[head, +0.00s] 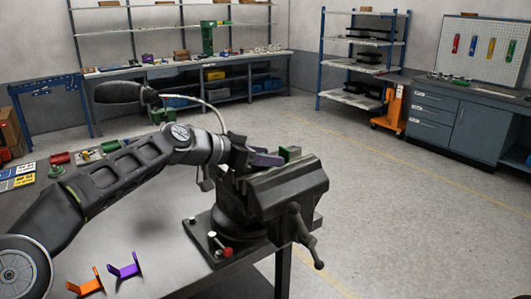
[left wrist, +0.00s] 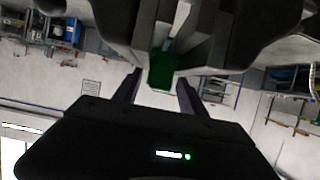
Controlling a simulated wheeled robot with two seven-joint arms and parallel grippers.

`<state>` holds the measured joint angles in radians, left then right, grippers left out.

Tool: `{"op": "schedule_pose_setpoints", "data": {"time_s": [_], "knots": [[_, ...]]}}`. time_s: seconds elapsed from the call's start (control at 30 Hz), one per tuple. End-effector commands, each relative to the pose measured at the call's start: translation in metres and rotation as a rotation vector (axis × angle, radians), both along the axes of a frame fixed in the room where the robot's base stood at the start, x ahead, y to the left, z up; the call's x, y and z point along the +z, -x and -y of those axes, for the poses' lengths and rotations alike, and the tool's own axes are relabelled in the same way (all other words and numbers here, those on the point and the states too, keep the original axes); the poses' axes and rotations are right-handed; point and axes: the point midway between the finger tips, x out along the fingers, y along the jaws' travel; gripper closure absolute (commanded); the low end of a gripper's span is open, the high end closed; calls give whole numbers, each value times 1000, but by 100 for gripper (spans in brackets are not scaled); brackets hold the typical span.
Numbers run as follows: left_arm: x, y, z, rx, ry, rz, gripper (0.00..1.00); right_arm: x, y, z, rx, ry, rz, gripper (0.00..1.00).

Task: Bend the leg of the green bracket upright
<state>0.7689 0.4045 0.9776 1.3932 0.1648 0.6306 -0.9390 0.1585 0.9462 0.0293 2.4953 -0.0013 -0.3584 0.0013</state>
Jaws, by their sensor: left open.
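The green bracket (head: 290,153) is in the jaws of the dark bench vise (head: 290,190); only a small part shows above them in the head view. In the left wrist view the green bracket (left wrist: 161,68) shows between the vise jaws. My left gripper (head: 265,158) is at the left side of the vise top, close to the bracket. In the left wrist view its fingers (left wrist: 159,84) are apart, one to each side of the green bracket. I cannot tell whether they touch it. The bracket's lower part is hidden. My right gripper is not in view.
An orange bracket (head: 86,283) and a purple bracket (head: 125,267) stand on the front of the grey table (head: 165,240). The vise handle (head: 303,232) sticks out at the front right. Several small parts lie at the table's left back. Open floor is to the right.

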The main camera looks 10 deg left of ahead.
Motion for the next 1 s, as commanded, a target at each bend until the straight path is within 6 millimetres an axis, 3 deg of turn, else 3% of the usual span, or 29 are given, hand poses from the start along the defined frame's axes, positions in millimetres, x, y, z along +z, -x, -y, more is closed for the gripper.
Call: {"op": "schedule_pose_setpoints", "data": {"time_s": [0.2,0.8,1.0], "knots": [[-1,0,0,1,0,0,51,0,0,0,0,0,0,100],[0,0,0,0,0,0,100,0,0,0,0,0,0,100],[0,0,0,0,0,0,100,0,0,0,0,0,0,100]]}}
